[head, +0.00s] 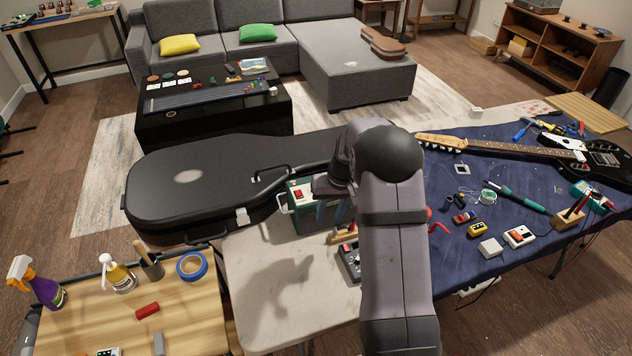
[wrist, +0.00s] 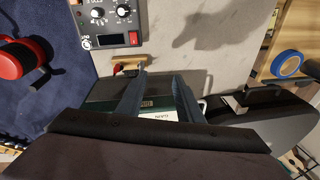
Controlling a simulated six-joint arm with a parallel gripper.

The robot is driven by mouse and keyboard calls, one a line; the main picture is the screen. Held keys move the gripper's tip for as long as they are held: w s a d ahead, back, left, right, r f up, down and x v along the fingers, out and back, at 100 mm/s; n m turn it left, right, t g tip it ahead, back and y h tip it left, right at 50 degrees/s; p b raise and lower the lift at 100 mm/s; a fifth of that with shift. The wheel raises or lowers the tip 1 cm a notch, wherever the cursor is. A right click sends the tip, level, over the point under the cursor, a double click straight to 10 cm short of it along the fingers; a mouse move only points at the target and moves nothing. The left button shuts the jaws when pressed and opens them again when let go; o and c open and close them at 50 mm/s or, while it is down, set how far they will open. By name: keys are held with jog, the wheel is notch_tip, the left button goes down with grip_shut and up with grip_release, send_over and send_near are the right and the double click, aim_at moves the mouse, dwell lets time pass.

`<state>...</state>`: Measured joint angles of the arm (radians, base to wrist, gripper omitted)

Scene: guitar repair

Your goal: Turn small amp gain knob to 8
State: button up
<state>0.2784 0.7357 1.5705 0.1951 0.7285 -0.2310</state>
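The small amp (head: 302,216) is a dark green box with a pale top panel and a red switch, standing at the back of the worktable. In the wrist view the amp (wrist: 100,103) lies below and behind my fingers, and part of a white label with dark lettering shows between them. My gripper (head: 331,222) is above and in front of the amp, its two fingers apart and empty. It also shows in the wrist view (wrist: 160,74). My wrist and fingers hide much of the amp. I cannot make out the gain knob or its setting.
A grey box (wrist: 112,18) with knobs, a display and a red switch is close to the amp. A small wooden block with a red part (wrist: 126,66) stands between them. A black guitar case (head: 200,182) lies behind the table. The table's left front is bare.

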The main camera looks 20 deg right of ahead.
jog(key=w+r+n+t, duration=0.2)
jog(key=w+r+n, duration=0.3)
jog(key=w+r, duration=0.2)
jog(key=shift+w+d+r+t, duration=0.3)
jog(key=shift+w+d+t, duration=0.1)
jog(key=shift+w, duration=0.5)
jog(key=shift+a+f, duration=0.1)
jog(key=shift+p+x, duration=1.55)
jog(key=shift+x, duration=2.05)
grip_shut()
